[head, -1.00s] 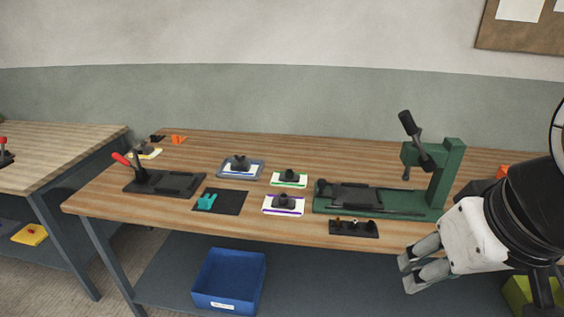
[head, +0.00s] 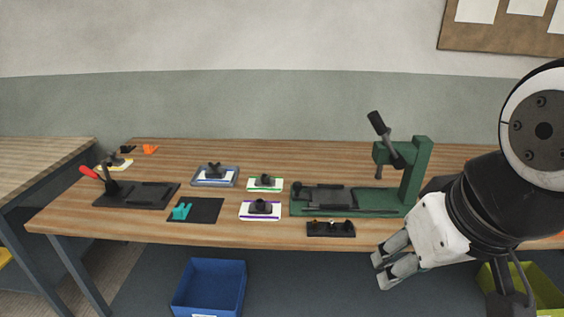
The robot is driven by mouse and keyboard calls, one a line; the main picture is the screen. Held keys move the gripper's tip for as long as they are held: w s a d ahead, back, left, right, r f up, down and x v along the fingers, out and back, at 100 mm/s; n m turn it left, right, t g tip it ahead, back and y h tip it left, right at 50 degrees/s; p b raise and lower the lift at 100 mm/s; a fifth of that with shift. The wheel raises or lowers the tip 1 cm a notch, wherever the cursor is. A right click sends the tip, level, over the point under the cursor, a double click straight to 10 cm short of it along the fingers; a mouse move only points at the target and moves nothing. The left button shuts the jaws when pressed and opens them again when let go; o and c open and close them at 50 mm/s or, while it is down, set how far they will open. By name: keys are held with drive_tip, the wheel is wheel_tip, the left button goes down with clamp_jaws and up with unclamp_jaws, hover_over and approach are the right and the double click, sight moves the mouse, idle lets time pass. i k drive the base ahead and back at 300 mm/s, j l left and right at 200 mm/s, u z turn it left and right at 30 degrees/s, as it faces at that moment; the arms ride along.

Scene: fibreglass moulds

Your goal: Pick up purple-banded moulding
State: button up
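The purple-banded moulding (head: 260,210) is a white plate with purple edging and a dark raised part on top. It lies on the wooden table (head: 110,224) near the front edge, in the middle of the head view. My gripper (head: 382,271) is in front of the table's edge, to the right of the moulding and well apart from it. Its two grey fingers point left with a gap between them, and nothing shows between them.
A green-banded moulding (head: 265,184) lies just behind. A green lever press (head: 410,180) stands to the right, with a small black rack (head: 331,229) in front. A black mat with a teal piece (head: 181,212) lies left. A blue bin (head: 209,289) is below the table.

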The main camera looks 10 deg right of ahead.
sight(260, 209)
drive_tip(key=i+j+z, duration=0.15)
drive_tip(key=i, duration=0.3)
drive_tip(key=i+j+z, duration=0.1)
drive_tip(key=i+j, duration=0.2)
drive_tip(key=i, duration=0.1)
